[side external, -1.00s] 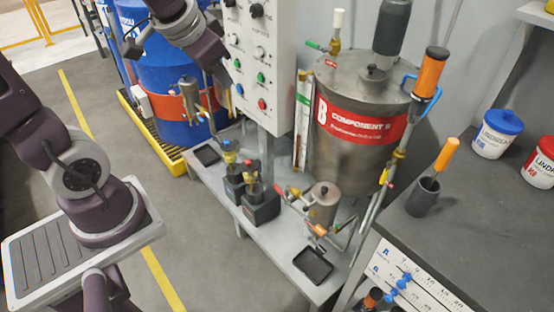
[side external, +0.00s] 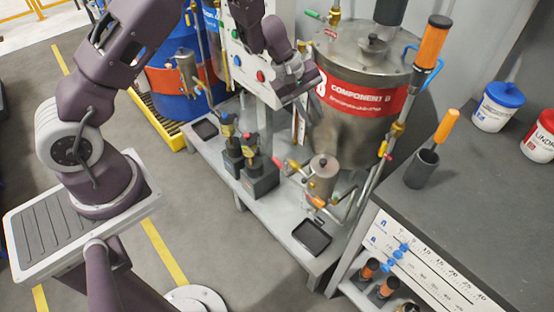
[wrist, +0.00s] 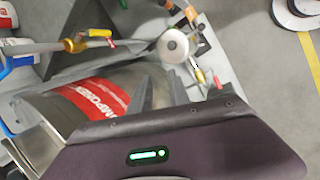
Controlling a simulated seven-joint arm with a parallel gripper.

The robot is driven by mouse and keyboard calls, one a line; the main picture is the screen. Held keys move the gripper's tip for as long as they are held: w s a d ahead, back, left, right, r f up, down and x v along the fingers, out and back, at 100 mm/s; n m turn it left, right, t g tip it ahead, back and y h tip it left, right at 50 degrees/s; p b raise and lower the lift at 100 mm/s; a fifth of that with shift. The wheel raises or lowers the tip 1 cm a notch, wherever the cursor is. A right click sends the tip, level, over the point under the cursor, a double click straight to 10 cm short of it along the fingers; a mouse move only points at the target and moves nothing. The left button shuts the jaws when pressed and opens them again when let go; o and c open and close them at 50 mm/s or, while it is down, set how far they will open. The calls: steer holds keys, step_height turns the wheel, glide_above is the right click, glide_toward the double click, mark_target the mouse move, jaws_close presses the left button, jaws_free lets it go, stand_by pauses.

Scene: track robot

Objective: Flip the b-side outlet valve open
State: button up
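The B-side tank (side external: 335,135) is a steel drum with a red "COMPONENT B" band; the band also shows in the wrist view (wrist: 88,98). A small steel canister (side external: 322,178) in front of it carries valves with coloured handles. One has a red handle (side external: 293,165), another an orange handle (side external: 316,201). In the wrist view, a brass valve with a red handle (wrist: 98,33) is on a pipe at upper left. I cannot tell which valve is the b-side outlet. My gripper (wrist: 161,80) has its fingers apart and empty. In the side view it hangs before the tank, above the canister.
Two dark pump blocks (side external: 255,175) and a black tray (side external: 311,236) are on the grey bench. A workbench (side external: 470,200) with tubs and an orange-handled tool is at right. Pipes surround the canister.

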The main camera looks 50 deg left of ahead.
steer(key=a+f+n+y, duration=0.15)
steer(key=a+f, duration=0.25)
steer(key=f, duration=0.5)
steer(key=n+g+y, duration=0.1)
steer(key=n+y, duration=0.1)
glide_above(277, 161)
steer(key=s, duration=0.1)
steer(key=s+f+x, duration=0.1)
steer(key=s+x, duration=0.1)
steer(key=x, duration=1.2)
steer(key=s+x, duration=0.1)
steer(key=x, duration=0.1)
steer(key=shift+f, duration=0.1)
steer(key=shift+w+f, duration=0.15)
jaws_close()
